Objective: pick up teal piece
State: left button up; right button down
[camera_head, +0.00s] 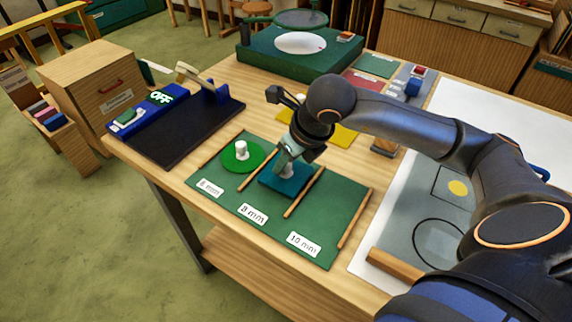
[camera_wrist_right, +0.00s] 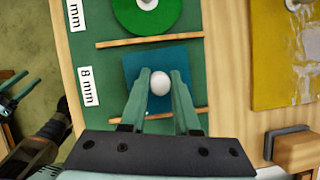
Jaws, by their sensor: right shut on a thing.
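The teal piece (camera_head: 287,180) is a flat square with a pale round knob (camera_wrist_right: 160,83). It lies in the 8 mm lane of the green mat (camera_head: 335,222), between wooden strips. My right gripper (camera_head: 287,163) reaches down over it. In the right wrist view its two fingers (camera_wrist_right: 160,88) are shut on the knob, one on each side. I see no clear gap between the piece and the mat. My left gripper (camera_wrist_right: 14,92) shows only at the left edge of the right wrist view, fingers apart and empty, away from the mat; the head view does not show it.
A green disc (camera_head: 234,157) with a white knob lies in the 6 mm lane; the 10 mm lane is empty. A yellow sheet (camera_head: 342,136) lies behind my right gripper. A patterned sheet (camera_head: 405,220) lies right.

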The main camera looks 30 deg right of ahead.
pick_arm(q)
jog(key=shift+m+h, duration=0.3)
jog(key=shift+h, duration=0.1)
jog(key=d+f+b, duration=0.1)
jog(key=b, duration=0.1)
jog(key=w+d+f+b, duration=0.1)
jog(key=b, duration=0.1)
jog(key=d+f+b, duration=0.1)
jog(key=f+b, duration=0.1)
jog(key=shift+w+d+b, duration=0.1)
jog(key=shift+w+b, duration=0.15)
jog(key=shift+b, duration=0.15)
pick_arm(e)
jog(key=s+a+r, duration=0.5)
jog(key=s+r, duration=0.6)
jog(key=s, duration=0.2)
jog(key=shift+a+r, duration=0.2)
jog(key=shift+r, duration=0.2)
pick_arm(q)
jog(key=shift+w+r, duration=0.1)
jog(key=shift+r, duration=0.15)
pick_arm(e)
jog(key=shift+r, duration=0.1)
